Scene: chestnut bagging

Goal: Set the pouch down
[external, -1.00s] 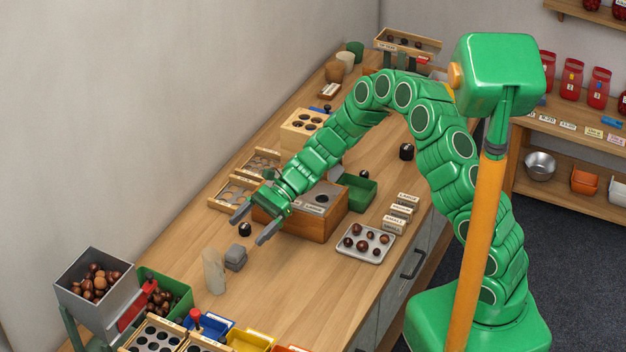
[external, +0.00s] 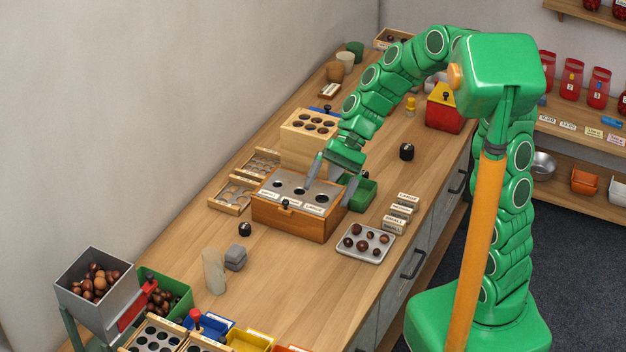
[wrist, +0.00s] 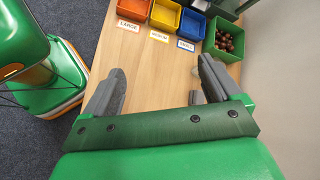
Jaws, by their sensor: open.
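A pale beige pouch (external: 213,271) stands upright on the wooden bench, at the lower left of the external view, beside a small grey block. My gripper (external: 331,184) is open with nothing between its fingers. It is well away from the pouch, up and to the right, at or just above the right end of the wooden sorting box. In the wrist view my gripper (wrist: 160,88) shows two spread grey fingers with bare wood between them.
The sorting box (external: 290,221) and a small green bin (external: 361,194) are close to my gripper. A tray of chestnuts (external: 388,243) lies near the bench's front edge. The hopper (external: 75,293) stands left of the pouch.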

